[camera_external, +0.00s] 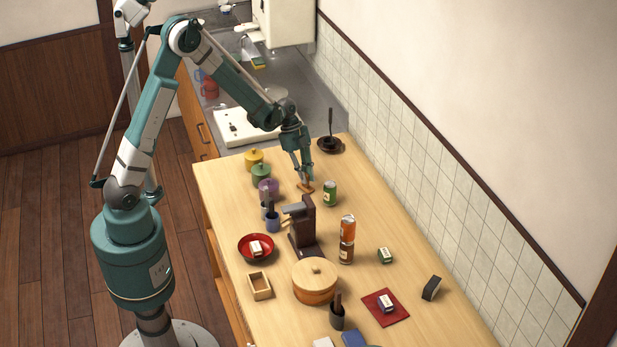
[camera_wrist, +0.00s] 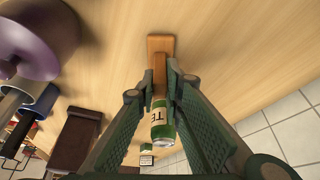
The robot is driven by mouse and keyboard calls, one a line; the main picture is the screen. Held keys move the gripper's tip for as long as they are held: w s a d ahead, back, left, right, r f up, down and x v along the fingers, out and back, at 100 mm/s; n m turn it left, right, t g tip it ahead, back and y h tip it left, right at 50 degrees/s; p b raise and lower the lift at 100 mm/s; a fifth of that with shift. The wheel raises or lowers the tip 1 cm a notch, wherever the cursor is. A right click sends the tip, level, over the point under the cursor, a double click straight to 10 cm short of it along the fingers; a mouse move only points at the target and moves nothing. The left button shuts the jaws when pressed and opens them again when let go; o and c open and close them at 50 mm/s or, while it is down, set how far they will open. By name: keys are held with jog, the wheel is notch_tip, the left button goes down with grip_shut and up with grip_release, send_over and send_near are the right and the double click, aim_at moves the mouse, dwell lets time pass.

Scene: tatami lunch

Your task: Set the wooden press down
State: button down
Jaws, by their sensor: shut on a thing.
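The wooden press (camera_external: 306,187) is a small orange-brown piece with a flat plate and a narrow handle. In the wrist view the press (camera_wrist: 160,45) shows its plate beyond my fingertips, with the handle between them. My gripper (camera_external: 303,177) points down and is shut on the handle; it also shows in the wrist view (camera_wrist: 160,78). The press is at or just above the wooden table (camera_external: 228,187); I cannot tell whether it touches. The fingers hide part of the handle.
A green can (camera_external: 329,193) stands close to the right of the press. A purple lidded pot (camera_external: 268,186) is to the left, with green (camera_external: 261,174) and yellow (camera_external: 254,158) pots behind. A dark brown stand (camera_external: 303,229) is in front. A black dish (camera_external: 330,146) lies behind.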

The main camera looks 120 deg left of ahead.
jog(key=shift+f, duration=0.2)
jog(key=c, duration=2.5)
grip_release()
jog(key=shift+r, duration=0.1)
jog(key=shift+o, duration=0.2)
jog(key=shift+r, duration=0.1)
jog(key=p+v, duration=0.4)
jog(key=v, duration=0.8)
jog(key=shift+d, duration=0.1)
